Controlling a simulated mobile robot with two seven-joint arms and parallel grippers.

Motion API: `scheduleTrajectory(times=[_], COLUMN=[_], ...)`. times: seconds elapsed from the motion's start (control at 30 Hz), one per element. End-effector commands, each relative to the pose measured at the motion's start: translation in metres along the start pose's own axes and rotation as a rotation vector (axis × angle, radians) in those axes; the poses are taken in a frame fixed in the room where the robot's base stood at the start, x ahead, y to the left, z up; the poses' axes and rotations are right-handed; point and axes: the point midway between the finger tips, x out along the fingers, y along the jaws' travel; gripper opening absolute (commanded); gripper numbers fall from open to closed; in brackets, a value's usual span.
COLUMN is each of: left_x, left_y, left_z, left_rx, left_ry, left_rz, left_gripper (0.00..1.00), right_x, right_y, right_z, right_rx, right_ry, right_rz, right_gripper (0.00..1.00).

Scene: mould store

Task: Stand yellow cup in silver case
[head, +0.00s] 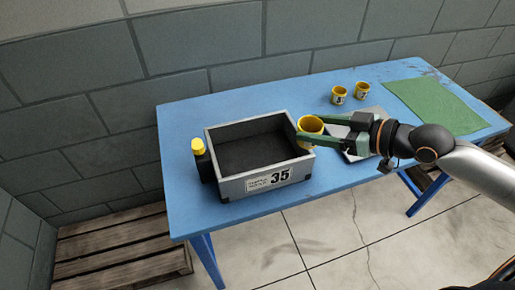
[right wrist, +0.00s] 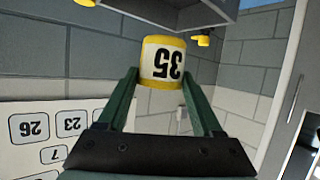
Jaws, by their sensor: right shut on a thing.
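The silver case (head: 233,187) stands open on the blue table, with a dark inside and a label reading 35. No cup shows inside it. My right gripper (head: 308,133) is shut on a yellow cup (head: 311,124) at the case's right rim. In the head view the cup overlaps that rim; I cannot tell whether they touch. In the right wrist view the cup (right wrist: 162,62) sits between the two green fingers (right wrist: 162,82), and its white label reads 35, upside down in the picture. My left gripper is not in view.
Two other yellow cups (head: 339,95) (head: 362,90) stand near the table's back edge. A green mat (head: 432,105) lies at the right.

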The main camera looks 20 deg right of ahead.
Motion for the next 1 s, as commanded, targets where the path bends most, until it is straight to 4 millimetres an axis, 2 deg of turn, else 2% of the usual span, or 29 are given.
scheduleTrajectory(times=[0.37,0.67,0.8,1.0], left_x=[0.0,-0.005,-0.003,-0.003], left_y=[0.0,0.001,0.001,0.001], left_z=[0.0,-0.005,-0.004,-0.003], left_rx=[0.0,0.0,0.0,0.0], left_ry=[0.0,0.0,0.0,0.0], left_rz=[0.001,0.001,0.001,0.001], left_gripper=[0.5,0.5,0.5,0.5], right_x=[0.037,0.095,0.127,0.151], right_y=[-0.002,-0.006,-0.007,-0.009], right_z=[-0.003,-0.003,0.018,0.031], right_rx=[0.004,0.003,0.004,0.0], right_ry=[0.009,0.006,0.002,0.003], right_rz=[-0.002,-0.006,-0.005,-0.004], right_gripper=[0.12,0.12,0.12,0.12])
